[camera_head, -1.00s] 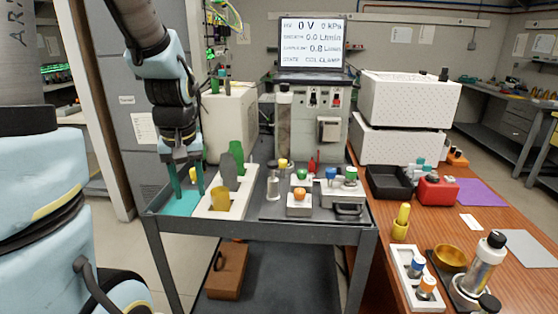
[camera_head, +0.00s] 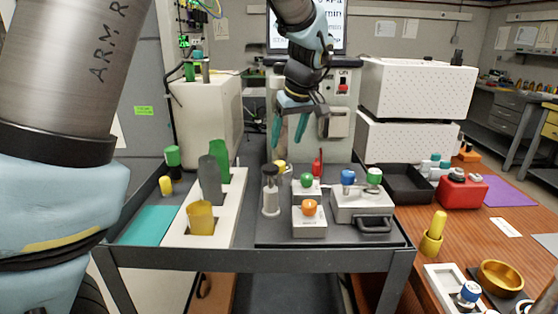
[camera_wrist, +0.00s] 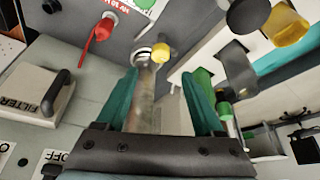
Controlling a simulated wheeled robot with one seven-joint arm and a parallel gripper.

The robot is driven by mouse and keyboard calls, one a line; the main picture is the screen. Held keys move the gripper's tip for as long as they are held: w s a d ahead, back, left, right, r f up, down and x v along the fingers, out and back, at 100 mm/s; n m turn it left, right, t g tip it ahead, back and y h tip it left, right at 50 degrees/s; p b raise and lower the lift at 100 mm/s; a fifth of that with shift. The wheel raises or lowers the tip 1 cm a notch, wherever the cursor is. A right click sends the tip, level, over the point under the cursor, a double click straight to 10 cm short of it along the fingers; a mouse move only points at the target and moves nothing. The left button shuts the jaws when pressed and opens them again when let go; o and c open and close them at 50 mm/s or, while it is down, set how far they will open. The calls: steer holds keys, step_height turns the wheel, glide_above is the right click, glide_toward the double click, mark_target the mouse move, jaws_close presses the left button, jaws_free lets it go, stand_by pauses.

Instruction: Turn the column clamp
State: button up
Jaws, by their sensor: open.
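My gripper (camera_head: 289,137) is open with teal fingers, pointing down in front of the grey instrument (camera_head: 340,145). It also shows in the wrist view (camera_wrist: 158,88). A grey-brown upright column (camera_wrist: 145,105) lies between the spread fingers in that view; I cannot tell whether either finger touches it. A ringed fitting and a yellow knob (camera_wrist: 161,53) sit by the column's lower end, beyond the fingertips. The yellow knob shows below my gripper in the head view (camera_head: 280,167). My arm hides much of the column there. I cannot tell which part is the clamp.
The cart top (camera_head: 262,236) carries a white rack (camera_head: 182,232) with tools and several knobbed blocks. A red part (camera_head: 317,166) stands right of the yellow knob. A FILTER cover with a handle (camera_wrist: 57,92) lies left of the column in the wrist view.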

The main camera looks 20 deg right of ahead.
mark_target(280, 163)
steer(key=p+x, duration=0.1)
steer(key=x, duration=0.8)
steer(key=shift+s, duration=0.1)
jaws_close()
stand_by(0.4)
